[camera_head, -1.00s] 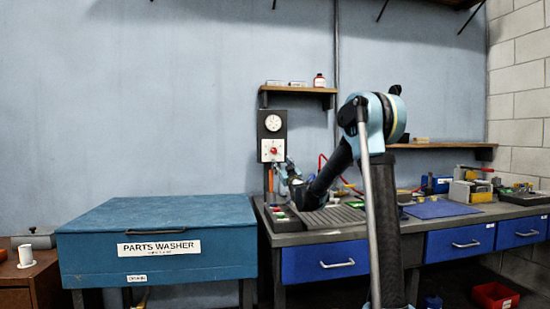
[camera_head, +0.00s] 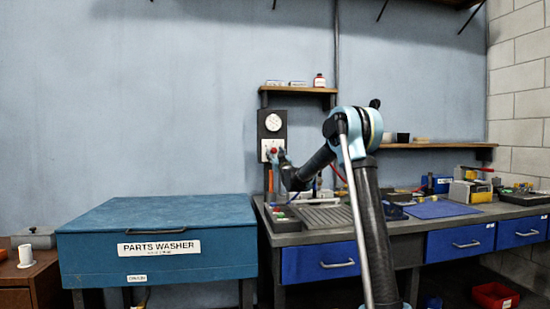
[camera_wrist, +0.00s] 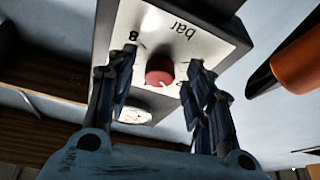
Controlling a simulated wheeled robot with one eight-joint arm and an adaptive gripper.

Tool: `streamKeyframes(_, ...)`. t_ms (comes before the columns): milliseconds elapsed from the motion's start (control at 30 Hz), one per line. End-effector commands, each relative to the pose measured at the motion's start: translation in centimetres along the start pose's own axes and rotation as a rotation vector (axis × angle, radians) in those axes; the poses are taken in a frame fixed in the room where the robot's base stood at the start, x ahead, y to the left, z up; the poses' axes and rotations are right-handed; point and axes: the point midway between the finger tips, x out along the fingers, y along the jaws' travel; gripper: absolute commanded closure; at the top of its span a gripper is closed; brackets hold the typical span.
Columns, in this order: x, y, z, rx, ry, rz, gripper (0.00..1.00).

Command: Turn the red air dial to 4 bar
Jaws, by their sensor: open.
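The red air dial (camera_wrist: 160,71) sits on a white plate (camera_wrist: 187,52) marked "bar" and "8" in the wrist view, where the panel appears upside down. My gripper (camera_wrist: 164,75) is open, with one finger on each side of the dial; I cannot tell whether either finger touches it. In the head view the dial (camera_head: 273,150) is a small red spot on the dark wall panel (camera_head: 264,128), below a round white gauge (camera_head: 272,122). My gripper (camera_head: 276,158) is right at the panel there. The dial's pointer and most of its scale cannot be read.
An orange and black object (camera_wrist: 297,63) lies close on the right of the wrist view. A small shelf (camera_head: 300,90) is above the panel. The workbench (camera_head: 300,238) with a ribbed tray is below, and the blue parts washer (camera_head: 90,238) stands to the left.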

Motion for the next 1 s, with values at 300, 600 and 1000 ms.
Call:
streamKeyframes(300,-0.02,-0.01,-0.01,0.0,0.0,0.0,0.84)
streamKeyframes(600,0.02,-0.14,-0.03,0.006,0.0,0.001,0.97)
streamKeyframes(1000,0.05,-0.34,-0.08,0.159,0.008,0.066,0.97)
